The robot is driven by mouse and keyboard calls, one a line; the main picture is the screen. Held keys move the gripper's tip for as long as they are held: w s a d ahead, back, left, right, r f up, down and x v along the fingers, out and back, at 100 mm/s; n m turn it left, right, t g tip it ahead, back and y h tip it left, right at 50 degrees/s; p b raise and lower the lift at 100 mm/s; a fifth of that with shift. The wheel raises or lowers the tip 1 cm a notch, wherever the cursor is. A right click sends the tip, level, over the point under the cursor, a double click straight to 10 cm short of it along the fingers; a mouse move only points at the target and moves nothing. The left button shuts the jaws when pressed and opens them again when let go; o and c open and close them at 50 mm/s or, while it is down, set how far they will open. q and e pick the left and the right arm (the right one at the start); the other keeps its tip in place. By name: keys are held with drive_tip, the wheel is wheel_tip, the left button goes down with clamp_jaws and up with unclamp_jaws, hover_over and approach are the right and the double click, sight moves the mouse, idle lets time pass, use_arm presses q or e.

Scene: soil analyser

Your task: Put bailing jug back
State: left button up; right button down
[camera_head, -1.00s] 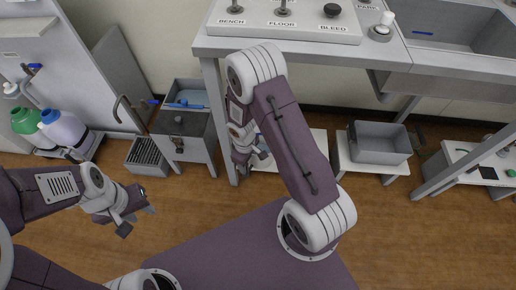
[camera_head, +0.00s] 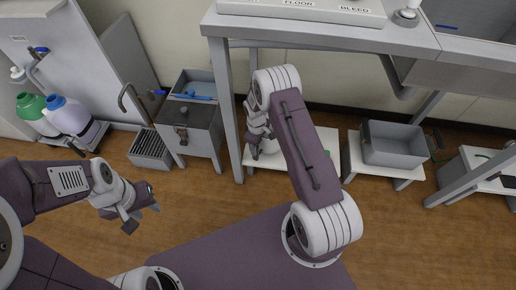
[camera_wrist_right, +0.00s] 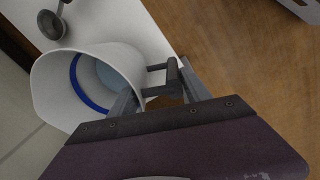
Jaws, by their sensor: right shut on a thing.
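The bailing jug (camera_wrist_right: 88,85) is a white round vessel with a blue ring inside, open mouth towards the right wrist camera. My right gripper (camera_wrist_right: 160,92) is shut on its dark grey handle, at the right of the jug. Whether the jug touches the stand I cannot tell. My left gripper (camera_head: 143,213) is open and empty above the floor at the left.
A bench leg (camera_head: 226,110) stands close left of my right gripper. A grey tank (camera_head: 190,128) with a blue item on its rim stands left of it. A grey bin (camera_head: 391,144) sits on another low stand at the right. The bench top (camera_head: 290,32) overhangs. Brown floor in front is clear.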

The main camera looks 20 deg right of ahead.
drive_tip(key=shift+f, duration=0.7)
drive_tip(key=shift+r, duration=0.2)
use_arm(q)
drive_tip(key=shift+f, duration=0.35)
use_arm(e)
drive_tip(key=shift+f, duration=0.1)
drive_tip(key=shift+c, duration=2.4)
unclamp_jaws()
drive_tip(key=shift+f, duration=0.1)
